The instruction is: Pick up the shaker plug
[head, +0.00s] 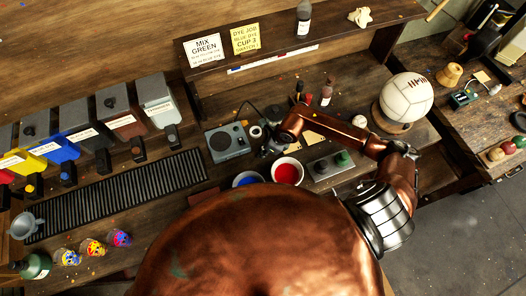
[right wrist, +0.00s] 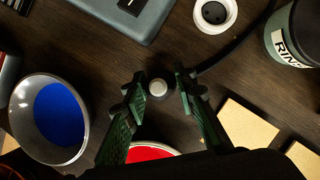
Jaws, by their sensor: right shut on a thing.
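The shaker plug (right wrist: 158,89) appears in the right wrist view as a small dark round piece with a pale grey top. It is between the fingertips of my right gripper (right wrist: 160,84), which is shut on it. In the head view my right gripper (head: 271,144) is just right of the grey box with a round dial, above the paint bowls. The plug cannot be made out there. My left gripper is not in view.
A bowl of blue paint (right wrist: 58,112) and a bowl of red paint (head: 287,172) stand close by. Near the gripper are a grey box (head: 228,142), a labelled rinse jar (right wrist: 292,32) and pale square pieces (right wrist: 246,124). A stitched ball (head: 406,97) rests farther right.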

